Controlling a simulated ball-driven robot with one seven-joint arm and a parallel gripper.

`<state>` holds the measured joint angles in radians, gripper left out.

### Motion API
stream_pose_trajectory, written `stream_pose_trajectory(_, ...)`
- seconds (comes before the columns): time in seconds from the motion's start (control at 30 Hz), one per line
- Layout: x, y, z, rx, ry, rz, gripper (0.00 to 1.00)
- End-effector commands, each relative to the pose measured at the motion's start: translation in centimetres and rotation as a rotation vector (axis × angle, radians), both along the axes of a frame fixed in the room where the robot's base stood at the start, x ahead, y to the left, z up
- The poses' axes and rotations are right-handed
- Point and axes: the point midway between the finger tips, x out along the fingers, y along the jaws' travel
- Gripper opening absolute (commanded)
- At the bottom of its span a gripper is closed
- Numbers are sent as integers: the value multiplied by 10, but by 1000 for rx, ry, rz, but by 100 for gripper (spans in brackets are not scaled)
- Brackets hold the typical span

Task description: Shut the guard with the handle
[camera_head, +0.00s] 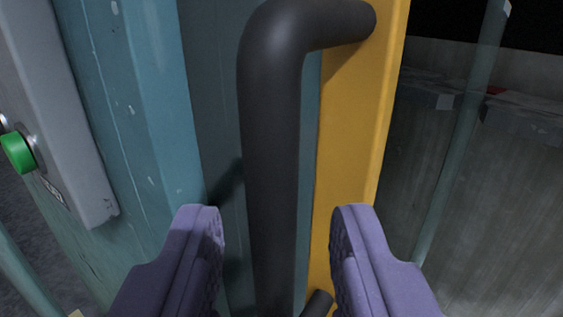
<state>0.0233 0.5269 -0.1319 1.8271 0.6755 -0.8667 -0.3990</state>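The black handle (273,150) is a thick upright bar. It bends at the top and joins a yellow frame edge of the guard (365,110). A short dark stub at the bottom, near the frame, also shows. My gripper (278,235) is open, with one purple finger on each side of the bar. The lower end of the bar runs out of the picture. To the right of the yellow edge is a see-through panel.
A worn teal post (160,110) stands to the left of the handle. A grey control box (62,130) with a green button (18,152) is at the far left. Through the clear panel a pale tube (462,130) and a grey surface (515,210) show.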

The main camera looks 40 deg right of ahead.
Motion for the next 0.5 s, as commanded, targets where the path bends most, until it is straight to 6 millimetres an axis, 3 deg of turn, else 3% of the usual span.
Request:
stream_pose_trajectory(0.2,21,-15,0,-1,0,1,38)
stream_pose_trajectory(0.5,23,-17,1,0,0,2,36)
